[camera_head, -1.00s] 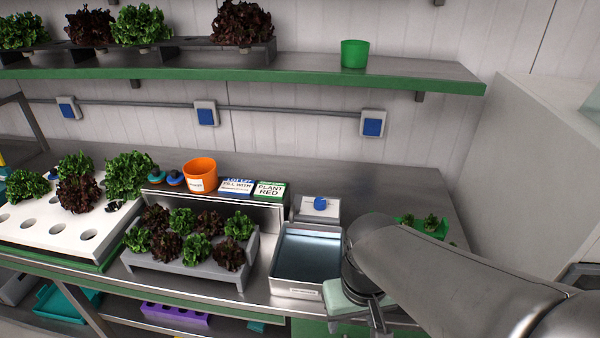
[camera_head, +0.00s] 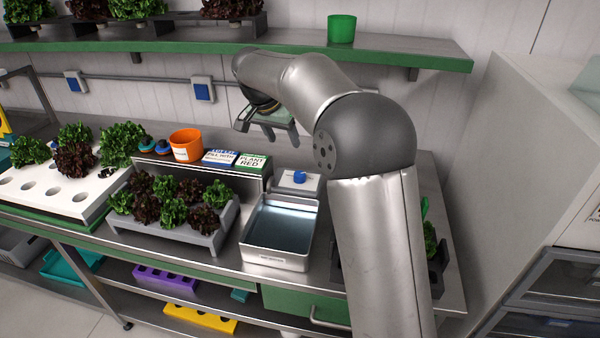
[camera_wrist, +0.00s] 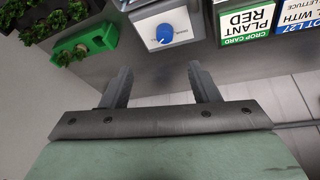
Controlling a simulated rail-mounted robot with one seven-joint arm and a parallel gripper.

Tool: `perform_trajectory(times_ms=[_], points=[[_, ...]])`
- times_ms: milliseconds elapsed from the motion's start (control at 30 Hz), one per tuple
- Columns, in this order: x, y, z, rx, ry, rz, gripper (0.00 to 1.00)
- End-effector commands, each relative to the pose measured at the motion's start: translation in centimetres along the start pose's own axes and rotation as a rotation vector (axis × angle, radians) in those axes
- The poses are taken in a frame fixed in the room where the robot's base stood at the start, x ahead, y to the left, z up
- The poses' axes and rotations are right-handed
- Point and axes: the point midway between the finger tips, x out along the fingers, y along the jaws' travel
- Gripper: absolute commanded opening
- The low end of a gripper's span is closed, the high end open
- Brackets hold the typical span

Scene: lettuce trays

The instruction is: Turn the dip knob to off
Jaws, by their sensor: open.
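The dip knob (camera_head: 299,177) is a blue dial on a light control box (camera_head: 312,184) behind the metal dip basin (camera_head: 250,237). In the wrist view the knob (camera_wrist: 165,33) shows at the top, on the white face of its box, with a light pointer mark; I cannot read its setting. My gripper (camera_head: 268,133) is open and empty, above and behind the box, near the back wall. In the wrist view my gripper's two fingers (camera_wrist: 157,75) are spread, and the knob lies beyond them, apart.
The "PLANT RED" card (camera_head: 252,162), another card (camera_head: 220,157) and an orange pot (camera_head: 186,146) stand left of the box. A grey tray of lettuces (camera_head: 215,240) sits left of the basin. A green shelf (camera_head: 440,55) with a green cup (camera_head: 341,29) is above.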

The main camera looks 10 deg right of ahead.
Motion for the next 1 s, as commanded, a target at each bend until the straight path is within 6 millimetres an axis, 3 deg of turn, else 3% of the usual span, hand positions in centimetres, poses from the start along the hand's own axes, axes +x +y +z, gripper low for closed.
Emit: perform_trajectory(times_ms=[100, 267, 800, 1000], points=[[0.5, -1.0, -0.8, 0.040, 0.012, 0.001, 0.55], [1.9, -1.1, -0.9, 0.047, 0.011, 0.003, 0.55], [13.2, -1.0, -1.0, 0.044, 0.010, 0.002, 0.55], [16.3, -1.0, -1.1, 0.045, 0.011, 0.001, 0.55]])
